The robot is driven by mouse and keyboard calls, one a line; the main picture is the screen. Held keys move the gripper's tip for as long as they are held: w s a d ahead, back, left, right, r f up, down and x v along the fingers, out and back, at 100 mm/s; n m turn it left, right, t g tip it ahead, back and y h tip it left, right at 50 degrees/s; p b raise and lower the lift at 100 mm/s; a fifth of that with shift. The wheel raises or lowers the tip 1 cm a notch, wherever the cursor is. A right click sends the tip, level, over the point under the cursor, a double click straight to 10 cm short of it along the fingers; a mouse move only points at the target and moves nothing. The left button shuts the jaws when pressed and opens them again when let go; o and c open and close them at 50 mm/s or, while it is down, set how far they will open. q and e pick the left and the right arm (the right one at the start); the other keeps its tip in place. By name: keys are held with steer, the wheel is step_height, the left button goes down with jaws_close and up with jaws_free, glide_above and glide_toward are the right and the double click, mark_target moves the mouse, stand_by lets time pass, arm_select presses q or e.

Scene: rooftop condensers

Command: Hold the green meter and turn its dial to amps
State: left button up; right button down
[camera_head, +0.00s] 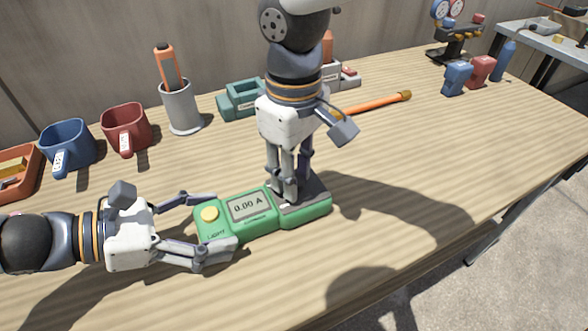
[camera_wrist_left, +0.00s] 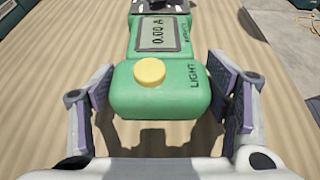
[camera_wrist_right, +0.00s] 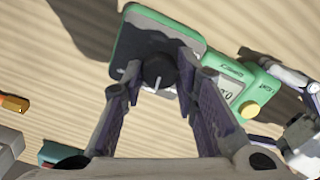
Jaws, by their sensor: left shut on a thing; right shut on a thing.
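The green meter (camera_head: 262,230) lies face up on the table. Its display (camera_head: 249,206) reads 0.00 A, and a yellow LIGHT button (camera_head: 209,214) is at its left end. My left gripper (camera_head: 216,222) is shut on the button end, one finger along each side, as the left wrist view also shows around the meter (camera_wrist_left: 150,100). My right gripper (camera_head: 286,193) points straight down at the dark right end of the meter. In the right wrist view it is shut on the black dial (camera_wrist_right: 158,69), which has a white pointer line. The fingers hide the dial in the head view.
A blue mug (camera_head: 68,143), a red mug (camera_head: 127,128) and a grey cup (camera_head: 181,107) holding an orange tool stand behind. A teal holder (camera_head: 240,98) and an orange-handled rod (camera_head: 378,104) lie behind my right gripper. The table right of the meter is clear.

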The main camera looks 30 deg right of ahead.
steer(key=shift+a+m, duration=0.1)
steer(key=shift+m, duration=0.6)
steer(key=c, duration=1.2)
jaws_free()
steer(key=shift+c, duration=0.2)
steer(key=shift+r, duration=0.1)
steer(key=shift+s+a+r, duration=0.1)
steer(key=shift+r, duration=0.2)
step_height(320, 180, up, 11)
steer(key=shift+r, duration=0.15)
